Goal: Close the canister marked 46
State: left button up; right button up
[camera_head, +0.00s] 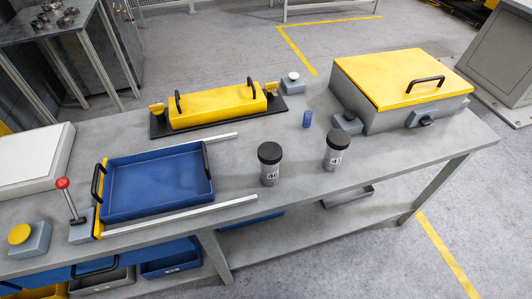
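Two grey canisters stand upright near the front edge of the workbench. The left canister (269,174) has a white label that seems to read 46, though the print is small. A round black lid (270,152) sits on its top. The right canister (333,158) has a label starting with 4; its second digit is hard to read. It also has a black lid (338,139) on top. I cannot tell from here whether either lid is fully tightened. Neither of my grippers is in view.
A blue tray (157,209) lies left of the canisters between white rails. Behind are a yellow handled box (218,106) and a small blue cylinder (307,118). A grey case with yellow lid (395,78) stands right. A red-knobbed lever (63,184) stands left. The bench front-right is clear.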

aim_at(269, 174)
jog(key=u, duration=3.25)
jog(key=k, duration=1.15)
jog(key=z, duration=2.1)
